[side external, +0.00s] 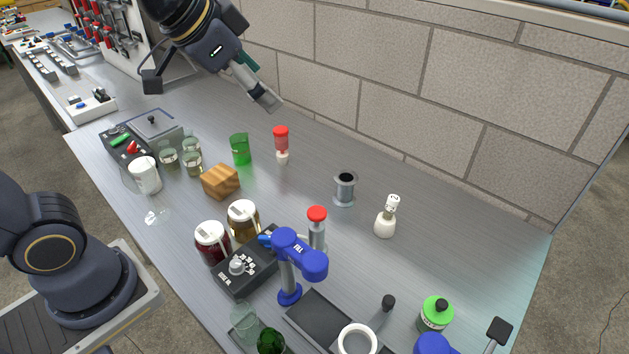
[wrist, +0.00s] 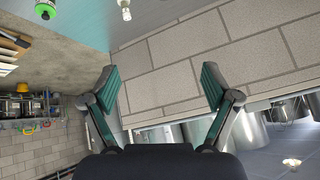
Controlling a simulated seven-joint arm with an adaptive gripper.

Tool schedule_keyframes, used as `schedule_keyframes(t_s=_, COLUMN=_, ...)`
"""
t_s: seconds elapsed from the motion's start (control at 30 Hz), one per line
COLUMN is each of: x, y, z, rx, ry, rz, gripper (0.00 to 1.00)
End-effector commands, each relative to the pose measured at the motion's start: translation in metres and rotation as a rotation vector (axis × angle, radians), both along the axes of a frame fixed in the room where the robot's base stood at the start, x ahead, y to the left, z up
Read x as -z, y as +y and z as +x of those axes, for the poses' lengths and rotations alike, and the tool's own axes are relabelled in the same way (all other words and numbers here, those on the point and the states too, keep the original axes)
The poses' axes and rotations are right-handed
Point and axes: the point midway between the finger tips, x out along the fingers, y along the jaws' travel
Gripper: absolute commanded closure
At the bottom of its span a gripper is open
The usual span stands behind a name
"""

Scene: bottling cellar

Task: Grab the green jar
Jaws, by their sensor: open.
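A green see-through jar (side external: 240,149) stands upright on the metal bench in the side view, between a wooden block and a red-topped bottle. My gripper (side external: 258,86) is above the bench near the wall, higher in the picture than the jar and clear of it. In the wrist view my gripper (wrist: 160,78) is open, with its teal pads wide apart and nothing between them. The wrist view faces the block wall, and I do not make out the green jar there.
Close to the jar are the wooden block (side external: 220,182), red-topped bottle (side external: 281,143) and clear jars (side external: 192,162). A green-capped bottle (side external: 436,314) and dark green glass item (side external: 270,341) stand near the front. The block wall (side external: 440,80) runs behind the bench.

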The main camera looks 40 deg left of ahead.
Motion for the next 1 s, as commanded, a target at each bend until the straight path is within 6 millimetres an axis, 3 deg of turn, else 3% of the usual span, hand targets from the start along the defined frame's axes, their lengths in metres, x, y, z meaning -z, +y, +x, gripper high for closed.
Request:
schedule_keyframes(t_s=0.1, x=0.015, y=-0.062, z=0.05, rx=0.188, ry=0.023, rz=0.036, gripper=0.13)
schedule_keyframes(t_s=0.2, x=0.042, y=-0.123, z=0.08, rx=0.343, ry=0.055, rz=0.043, gripper=0.13)
schedule_keyframes(t_s=0.3, x=0.082, y=-0.184, z=0.094, rx=0.477, ry=0.106, rz=0.033, gripper=0.13)
schedule_keyframes(t_s=0.43, x=0.138, y=-0.244, z=0.089, rx=0.594, ry=0.195, rz=0.013, gripper=0.13)
schedule_keyframes(t_s=0.53, x=0.173, y=-0.269, z=0.075, rx=0.645, ry=0.265, rz=0.008, gripper=0.13)
schedule_keyframes(t_s=0.7, x=0.207, y=-0.284, z=0.058, rx=0.68, ry=0.33, rz=0.016, gripper=0.13)
schedule_keyframes(t_s=0.83, x=0.227, y=-0.292, z=0.06, rx=0.684, ry=0.333, rz=0.017, gripper=0.13)
schedule_keyframes(t_s=1.0, x=0.265, y=-0.305, z=0.066, rx=0.683, ry=0.333, rz=0.018, gripper=0.13)
